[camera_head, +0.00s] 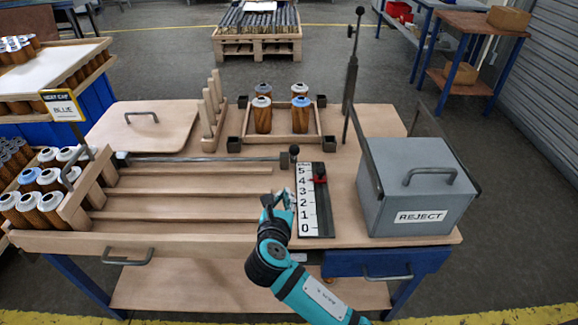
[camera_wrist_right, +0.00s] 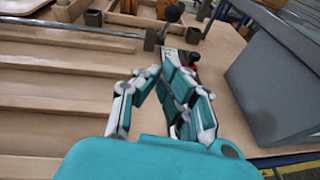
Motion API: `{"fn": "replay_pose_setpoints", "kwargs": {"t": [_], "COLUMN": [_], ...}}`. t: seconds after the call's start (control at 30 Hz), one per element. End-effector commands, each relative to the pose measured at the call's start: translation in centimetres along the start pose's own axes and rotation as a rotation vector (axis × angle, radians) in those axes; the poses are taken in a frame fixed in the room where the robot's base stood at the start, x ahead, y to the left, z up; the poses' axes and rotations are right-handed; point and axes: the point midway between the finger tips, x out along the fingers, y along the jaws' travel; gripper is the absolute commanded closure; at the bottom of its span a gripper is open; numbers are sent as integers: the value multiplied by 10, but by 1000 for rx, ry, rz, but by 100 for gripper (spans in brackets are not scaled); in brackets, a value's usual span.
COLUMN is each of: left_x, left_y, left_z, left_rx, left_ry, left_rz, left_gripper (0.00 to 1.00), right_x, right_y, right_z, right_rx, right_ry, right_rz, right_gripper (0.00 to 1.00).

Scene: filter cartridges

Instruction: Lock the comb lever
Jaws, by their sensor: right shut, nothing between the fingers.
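A long grey metal bar (camera_head: 200,160) lies across the back of the wooden lanes, with a black ball knob (camera_head: 294,150) at its right end. This knobbed bar looks like the comb lever, but I cannot tell its lock state. The knob also shows in the right wrist view (camera_wrist_right: 173,13), beyond the fingertips. My teal right gripper (camera_head: 277,199) is shut and empty, in front of the knob and apart from it, just left of the number board (camera_head: 307,222). Its fingertips meet in the right wrist view (camera_wrist_right: 157,76). My left gripper is out of view.
A red pointer (camera_head: 320,172) sits on the number board. A grey REJECT box (camera_head: 415,190) and a tall dark rod (camera_head: 350,80) with a black knob stand to the right. A wooden tray (camera_head: 282,140) with several cartridges is behind. Lane dividers (camera_head: 180,193) lie left of the gripper.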

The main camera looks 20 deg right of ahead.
Motion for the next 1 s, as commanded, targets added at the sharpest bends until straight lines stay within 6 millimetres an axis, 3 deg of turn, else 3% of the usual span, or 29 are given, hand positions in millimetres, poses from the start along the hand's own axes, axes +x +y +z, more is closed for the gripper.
{"fn": "replay_pose_setpoints", "kwargs": {"t": [0.27,0.7,1.0], "left_x": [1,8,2], "left_y": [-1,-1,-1], "left_z": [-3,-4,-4], "left_rx": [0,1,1], "left_ry": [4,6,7], "left_rz": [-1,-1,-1], "left_gripper": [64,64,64], "right_x": [12,101,126], "right_y": [-1,-1,0], "right_z": [0,-1,26], "right_rx": [1,3,5], "right_ry": [0,1,1], "right_rz": [-2,-3,0], "right_gripper": [100,100,100]}}
